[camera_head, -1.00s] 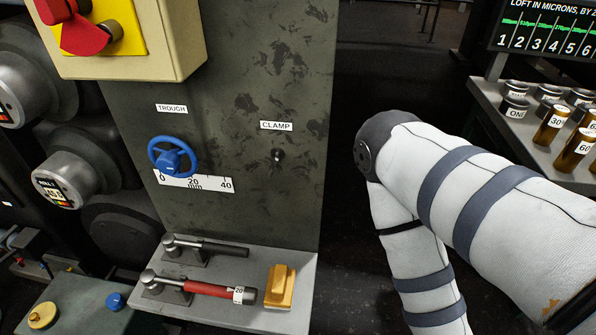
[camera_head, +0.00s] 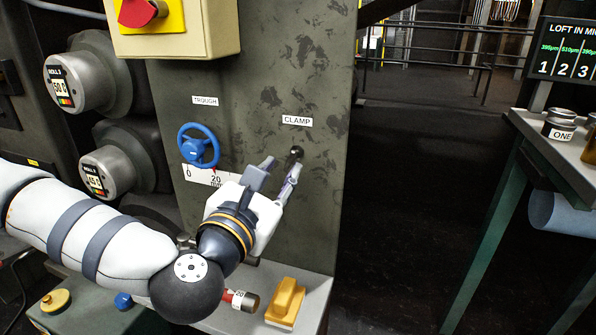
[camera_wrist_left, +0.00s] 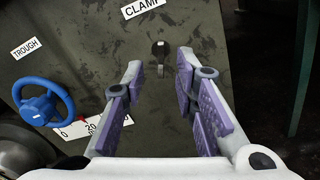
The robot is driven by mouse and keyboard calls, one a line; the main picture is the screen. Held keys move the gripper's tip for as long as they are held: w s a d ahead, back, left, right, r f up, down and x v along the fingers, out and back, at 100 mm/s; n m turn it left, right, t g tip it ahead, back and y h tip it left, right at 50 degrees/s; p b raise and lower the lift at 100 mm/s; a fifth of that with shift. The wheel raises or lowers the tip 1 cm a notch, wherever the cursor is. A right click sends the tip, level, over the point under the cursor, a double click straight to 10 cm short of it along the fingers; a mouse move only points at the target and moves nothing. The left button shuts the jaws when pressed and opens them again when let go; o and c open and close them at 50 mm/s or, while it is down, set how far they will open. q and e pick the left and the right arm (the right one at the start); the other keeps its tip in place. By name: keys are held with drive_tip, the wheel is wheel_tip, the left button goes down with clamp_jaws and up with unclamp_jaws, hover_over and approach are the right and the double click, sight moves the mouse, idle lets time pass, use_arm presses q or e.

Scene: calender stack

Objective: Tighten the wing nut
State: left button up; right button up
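The wing nut (camera_head: 296,152) is a small dark piece on the grey machine panel, just below the CLAMP label (camera_head: 297,121). In the left wrist view the wing nut (camera_wrist_left: 159,50) is upper centre, beyond the gap between the fingers. My left gripper (camera_head: 282,167) reaches up to the panel from the lower left, close below the nut. In the wrist view the left gripper (camera_wrist_left: 160,75) is open, with its purple pads apart and nothing between them. Whether a finger touches the nut is unclear. My right gripper is out of view.
A blue TROUGH handwheel (camera_head: 198,146) with a scale is left of the gripper. A shelf below the panel holds a red torque wrench (camera_head: 228,297), partly hidden by my arm, and a yellow block (camera_head: 286,302). A bench (camera_head: 545,135) with weights stands right.

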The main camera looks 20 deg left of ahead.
sight(290, 158)
use_arm(q)
drive_tip(key=w, duration=0.6)
drive_tip(key=shift+d+r, duration=0.15)
drive_tip(key=shift+d, duration=0.05)
clamp_jaws()
